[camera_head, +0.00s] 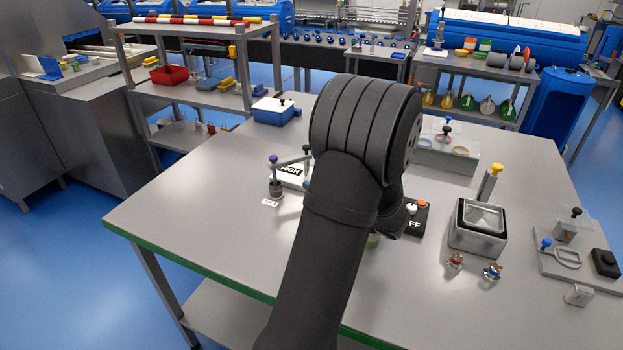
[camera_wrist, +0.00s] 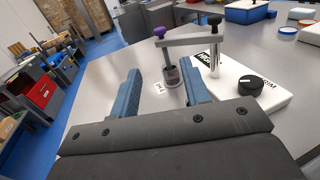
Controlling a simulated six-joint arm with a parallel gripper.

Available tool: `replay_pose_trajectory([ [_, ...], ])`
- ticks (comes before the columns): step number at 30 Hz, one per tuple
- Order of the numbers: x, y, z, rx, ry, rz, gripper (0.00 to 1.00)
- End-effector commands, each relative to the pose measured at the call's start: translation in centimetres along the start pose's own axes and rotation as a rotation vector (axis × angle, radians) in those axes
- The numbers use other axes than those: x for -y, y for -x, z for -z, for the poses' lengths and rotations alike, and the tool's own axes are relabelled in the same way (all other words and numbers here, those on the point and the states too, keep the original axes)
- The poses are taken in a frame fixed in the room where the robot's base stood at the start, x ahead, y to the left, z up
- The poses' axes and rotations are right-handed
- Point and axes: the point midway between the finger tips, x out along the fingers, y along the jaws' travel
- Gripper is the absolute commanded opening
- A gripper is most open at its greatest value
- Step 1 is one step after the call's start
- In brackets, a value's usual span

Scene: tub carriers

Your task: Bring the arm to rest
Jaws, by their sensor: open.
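My gripper (camera_wrist: 160,72) shows in the wrist view with its two blue fingers apart and nothing between them. It is above the grey table (camera_head: 190,225). A lever stand with a purple knob (camera_wrist: 159,32) and a grey arm is beyond the fingertips, and its small pot base (camera_wrist: 171,77) appears between them in the picture. Whether anything touches is not clear. In the head view my dark arm rises across the middle of the table and hides the gripper.
A panel with an orange button (camera_head: 421,203) is right of my arm. A metal tub (camera_head: 477,236) and a plate with a blue-knobbed tool (camera_head: 562,255) are farther right. The table's front left is clear.

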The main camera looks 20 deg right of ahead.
Motion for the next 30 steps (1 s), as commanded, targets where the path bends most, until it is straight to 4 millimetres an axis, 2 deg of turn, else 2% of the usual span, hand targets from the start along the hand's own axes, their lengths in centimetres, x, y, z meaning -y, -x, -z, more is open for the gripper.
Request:
replay_pose_trajectory([
  [9,0.0,0.0,0.0,0.000,0.000,0.000,0.43],
  [14,0.0,-0.9,0.0,-0.001,0.001,-0.002,0.43],
  [20,-0.1,-4.2,0.0,-0.001,0.001,-0.005,0.43],
  [30,-0.1,-10.9,0.0,0.000,0.000,-0.004,0.43],
])
